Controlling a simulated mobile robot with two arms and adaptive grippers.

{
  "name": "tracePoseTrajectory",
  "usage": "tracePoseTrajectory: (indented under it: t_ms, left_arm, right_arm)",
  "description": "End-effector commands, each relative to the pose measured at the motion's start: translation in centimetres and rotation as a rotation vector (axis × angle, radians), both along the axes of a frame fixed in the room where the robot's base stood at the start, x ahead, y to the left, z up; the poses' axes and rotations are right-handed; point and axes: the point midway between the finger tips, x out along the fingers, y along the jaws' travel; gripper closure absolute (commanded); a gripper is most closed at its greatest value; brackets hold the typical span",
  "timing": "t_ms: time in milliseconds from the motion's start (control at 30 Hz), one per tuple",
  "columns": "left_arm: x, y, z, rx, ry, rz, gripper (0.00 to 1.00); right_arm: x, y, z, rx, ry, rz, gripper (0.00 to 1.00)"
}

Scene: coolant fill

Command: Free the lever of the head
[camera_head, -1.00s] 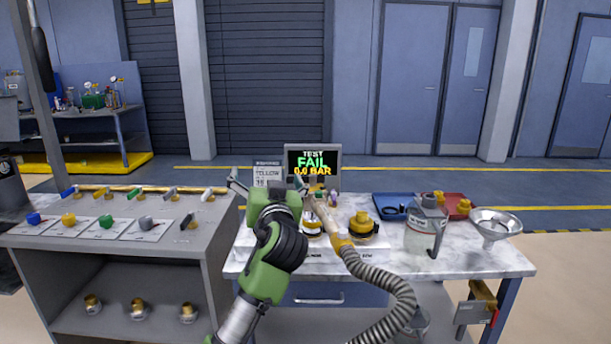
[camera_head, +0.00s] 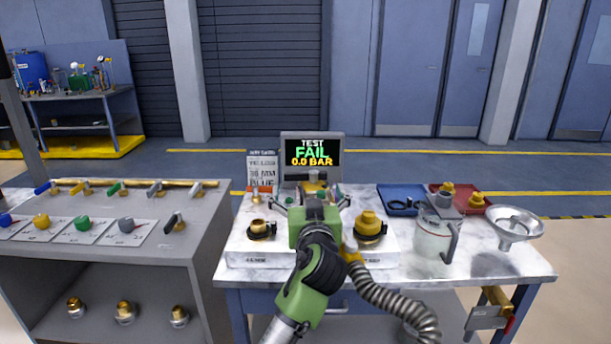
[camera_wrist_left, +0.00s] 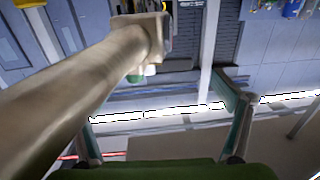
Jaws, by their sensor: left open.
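My left gripper (camera_head: 313,203) is open in front of the test screen, over the bench's middle. It hides most of the fill head, whose yellow hose fitting (camera_head: 351,250) shows just right of my wrist. A small tan and dark piece (camera_head: 315,178) shows just beyond the gripper; I cannot tell if it is the lever. In the left wrist view a thick beige bar (camera_wrist_left: 75,85), likely the lever, passes close to the camera from the lower left. It ends in a block at the top. The open fingers (camera_wrist_left: 163,125) show below and right of it, apart, with nothing visibly clamped between them.
The screen (camera_head: 312,151) reads FAIL, 0.0 BAR. A brass neck (camera_head: 259,229) and a yellow cap (camera_head: 369,224) flank the gripper. A ribbed hose (camera_head: 395,302) hangs at the front.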

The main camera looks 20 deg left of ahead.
Motion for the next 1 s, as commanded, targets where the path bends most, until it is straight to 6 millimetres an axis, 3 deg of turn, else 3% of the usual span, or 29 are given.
tracePoseTrajectory:
  t_ms: [33,200,400,867,1000]
  left_arm:
    - [1.2,0.6,0.8,0.006,-0.003,0.004,0.07]
    - [3.9,1.6,0.6,0.004,-0.001,0.003,0.07]
    - [6.0,2.4,0.6,0.003,-0.002,0.003,0.07]
    - [6.8,2.7,0.5,0.001,-0.003,0.002,0.07]
    - [6.8,2.7,0.5,0.001,-0.003,0.002,0.41]
  right_arm:
    - [0.8,0.0,0.5,0.000,-0.011,0.000,0.67]
    - [2.8,0.3,1.2,0.005,-0.042,0.000,0.67]
    - [3.0,0.7,1.6,0.010,-0.045,-0.004,0.67]
    - [1.8,1.3,1.6,0.015,-0.025,-0.007,0.67]
    - [1.8,1.0,1.6,0.013,-0.026,-0.006,0.67]
